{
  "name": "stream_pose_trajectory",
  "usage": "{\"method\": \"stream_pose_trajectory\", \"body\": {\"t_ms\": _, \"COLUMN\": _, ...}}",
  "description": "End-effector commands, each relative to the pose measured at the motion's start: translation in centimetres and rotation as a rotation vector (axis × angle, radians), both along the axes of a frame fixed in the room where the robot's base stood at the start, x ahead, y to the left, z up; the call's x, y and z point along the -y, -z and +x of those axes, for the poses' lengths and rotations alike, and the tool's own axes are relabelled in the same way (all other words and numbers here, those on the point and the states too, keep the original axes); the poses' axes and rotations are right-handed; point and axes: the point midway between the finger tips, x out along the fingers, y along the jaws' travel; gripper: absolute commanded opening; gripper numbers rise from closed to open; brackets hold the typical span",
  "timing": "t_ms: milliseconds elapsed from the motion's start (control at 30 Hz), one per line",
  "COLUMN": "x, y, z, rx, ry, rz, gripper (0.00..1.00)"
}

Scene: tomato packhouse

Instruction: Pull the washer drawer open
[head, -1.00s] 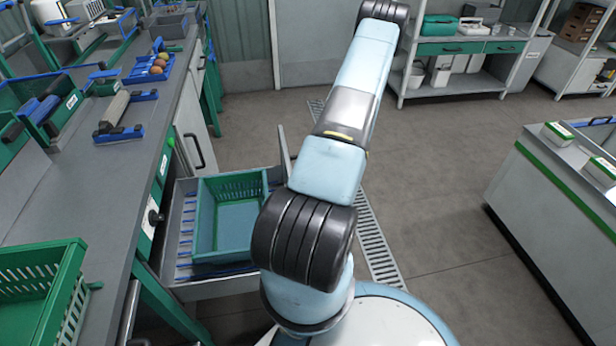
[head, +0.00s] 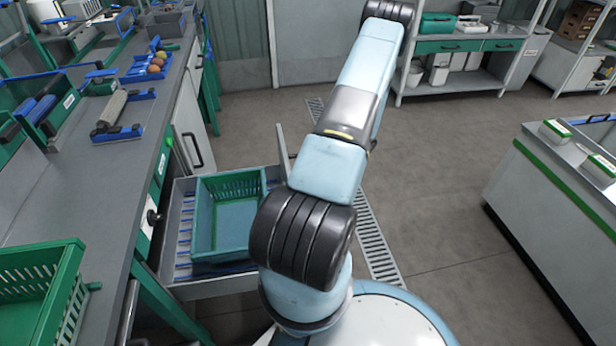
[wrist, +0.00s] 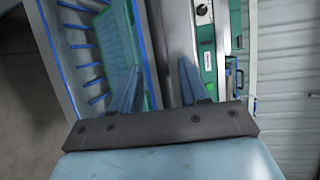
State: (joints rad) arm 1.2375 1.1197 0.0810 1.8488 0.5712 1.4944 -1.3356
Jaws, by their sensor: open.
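The washer drawer (head: 215,287) is a grey tray with blue slats, standing out from the bench side on the left in the head view. A green basket (head: 205,215) sits in it. My arm hides part of its right side. In the wrist view the drawer (wrist: 68,55) is at upper left, with the green basket (wrist: 118,40) along its side. My gripper (wrist: 160,66) shows only in the wrist view. Its two fingers are apart, with nothing clearly held between them. Whether they touch anything is unclear. I cannot make out a drawer handle.
The long grey bench (head: 105,185) runs along the left, with a green crate (head: 40,290) at its near end. A white counter (head: 555,205) stands at right and a shelf unit (head: 470,75) at the back. The floor between is clear.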

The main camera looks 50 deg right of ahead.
Motion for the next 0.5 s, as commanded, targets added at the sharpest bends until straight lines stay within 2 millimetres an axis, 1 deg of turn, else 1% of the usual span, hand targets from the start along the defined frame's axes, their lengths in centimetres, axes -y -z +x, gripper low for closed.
{"method": "stream_pose_trajectory", "body": {"t_ms": 33, "x": 1.1, "y": -0.1, "z": -0.3, "rx": 0.001, "ry": 0.002, "rz": -0.003, "gripper": 0.44}}
{"method": "stream_pose_trajectory", "body": {"t_ms": 100, "x": 2.4, "y": -0.4, "z": -0.6, "rx": 0.000, "ry": 0.002, "rz": -0.002, "gripper": 0.44}}
{"method": "stream_pose_trajectory", "body": {"t_ms": 300, "x": 6.0, "y": -1.0, "z": -1.5, "rx": 0.000, "ry": 0.001, "rz": -0.002, "gripper": 0.44}}
{"method": "stream_pose_trajectory", "body": {"t_ms": 400, "x": 7.4, "y": -1.2, "z": -1.8, "rx": -0.001, "ry": 0.001, "rz": -0.002, "gripper": 0.44}}
{"method": "stream_pose_trajectory", "body": {"t_ms": 500, "x": 8.4, "y": -1.4, "z": -2.1, "rx": -0.001, "ry": -0.001, "rz": -0.001, "gripper": 0.44}}
